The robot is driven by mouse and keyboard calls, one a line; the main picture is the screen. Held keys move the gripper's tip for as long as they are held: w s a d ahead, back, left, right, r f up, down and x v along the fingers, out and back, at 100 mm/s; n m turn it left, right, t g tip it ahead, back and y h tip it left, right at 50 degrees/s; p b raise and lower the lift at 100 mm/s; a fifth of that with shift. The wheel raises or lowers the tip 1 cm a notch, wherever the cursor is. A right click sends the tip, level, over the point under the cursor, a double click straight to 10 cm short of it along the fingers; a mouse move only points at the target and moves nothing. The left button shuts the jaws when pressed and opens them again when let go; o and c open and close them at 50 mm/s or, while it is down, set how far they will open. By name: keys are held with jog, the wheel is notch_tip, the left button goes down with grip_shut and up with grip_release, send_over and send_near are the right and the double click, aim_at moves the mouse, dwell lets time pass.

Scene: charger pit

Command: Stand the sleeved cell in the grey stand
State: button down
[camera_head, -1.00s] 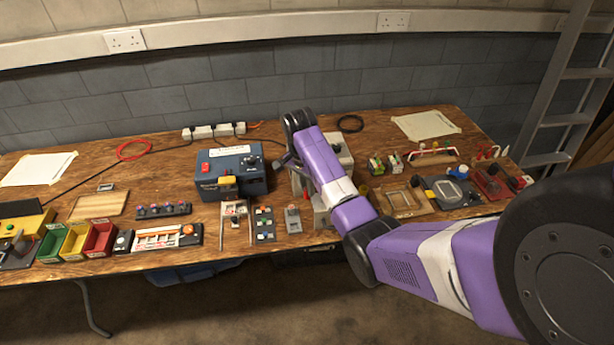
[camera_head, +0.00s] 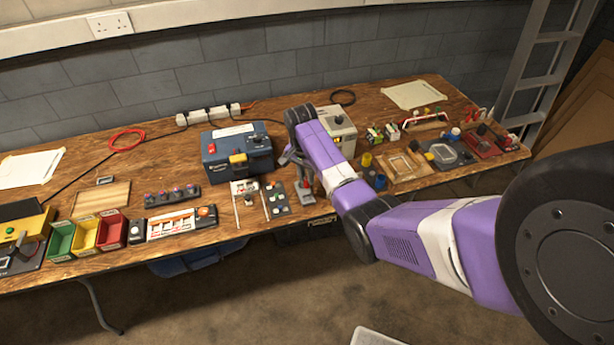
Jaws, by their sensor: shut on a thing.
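My gripper (camera_head: 290,160) is at the end of the purple arm, pointing down over the bench just right of the blue charger box. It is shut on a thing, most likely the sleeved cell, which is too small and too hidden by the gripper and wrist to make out. A small grey stand (camera_head: 305,194) is on the bench near the front edge, below and slightly right of my gripper. A small red spot shows right above the stand; I cannot tell what it belongs to. I cannot see any contact between gripper and stand.
The blue charger box (camera_head: 237,150) is left of my gripper; a pale grey box (camera_head: 336,130) is behind my arm. Red, yellow and green bins (camera_head: 87,233) are at left. A wooden tray (camera_head: 405,167) is at right.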

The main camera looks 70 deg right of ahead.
aim_at(307, 187)
notch_tip(307, 187, down, 5)
jog(key=b, duration=0.4)
jog(key=shift+r, duration=0.15)
jog(key=shift+f, duration=0.4)
jog(key=shift+f+b, duration=0.5)
jog(key=shift+f, duration=0.55)
dwell(0.8)
jog(key=c, duration=1.2)
grip_release()
jog(key=shift+r+p, duration=3.35)
jog(key=shift+r, duration=0.2)
